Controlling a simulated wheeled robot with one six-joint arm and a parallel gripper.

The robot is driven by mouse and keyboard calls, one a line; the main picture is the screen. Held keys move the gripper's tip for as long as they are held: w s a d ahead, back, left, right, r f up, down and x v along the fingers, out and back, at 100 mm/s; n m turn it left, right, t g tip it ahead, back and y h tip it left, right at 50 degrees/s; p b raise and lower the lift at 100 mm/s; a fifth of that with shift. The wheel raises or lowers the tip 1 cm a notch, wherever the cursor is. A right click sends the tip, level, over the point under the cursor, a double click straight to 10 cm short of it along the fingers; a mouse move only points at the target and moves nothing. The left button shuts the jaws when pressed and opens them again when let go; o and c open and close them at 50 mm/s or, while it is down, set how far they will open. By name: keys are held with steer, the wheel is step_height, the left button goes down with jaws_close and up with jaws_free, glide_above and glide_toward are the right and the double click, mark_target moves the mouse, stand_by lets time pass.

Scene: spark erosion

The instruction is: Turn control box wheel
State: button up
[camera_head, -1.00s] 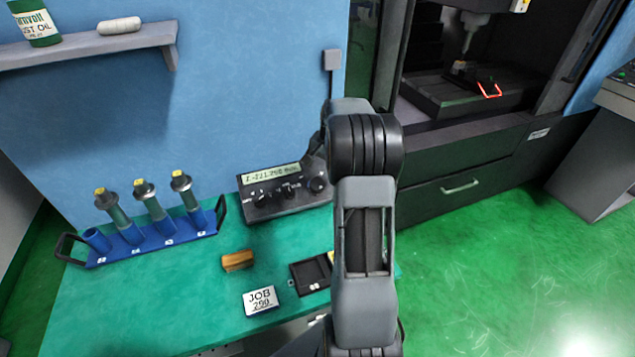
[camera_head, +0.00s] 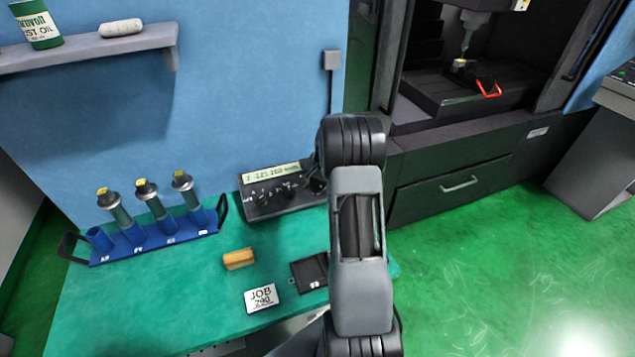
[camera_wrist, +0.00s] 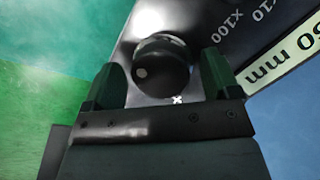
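The control box (camera_head: 278,203) is a dark sloped box with a lit number display (camera_head: 272,178). It stands on the green bench against the blue wall. Its wheel (camera_wrist: 163,62), a round black knob with a pale dot, shows in the wrist view beside the printed "X100" and "X10" marks. My gripper (camera_wrist: 160,88) is open, with one finger on each side of the wheel and a narrow gap visible on both sides. I cannot tell how deep the fingertips reach. In the head view, my arm and gripper mostly hide the right end of the box.
A blue rack (camera_head: 155,246) with several tool holders stands left of the box. The dark machine (camera_head: 450,185) stands to the right.

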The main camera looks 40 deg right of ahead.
steer(key=c, duration=0.8)
steer(key=shift+c, duration=0.2)
steer(key=n+b, duration=0.2)
steer(key=n, duration=0.1)
steer(key=shift+f+g+h, duration=0.15)
steer(key=shift+g+h, duration=0.15)
steer(key=n+h+b, duration=0.1)
steer(key=n+b, duration=0.1)
steer(key=n, duration=0.3)
steer(key=shift+s+b, duration=0.1)
steer(key=shift+b, duration=0.3)
steer(key=n+h+b, duration=0.2)
steer(key=n, duration=0.4)
steer(key=n+b, duration=0.1)
steer(key=n, duration=0.2)
steer(key=shift+h, duration=0.4)
steer(key=shift+r+n+t+h, duration=0.15)
steer(key=shift+n+t, duration=0.15)
steer(key=shift+n, duration=0.6)
steer(key=shift+r+n+t+h, duration=0.15)
steer(key=shift+n+t, duration=0.15)
steer(key=shift+n, duration=0.6)
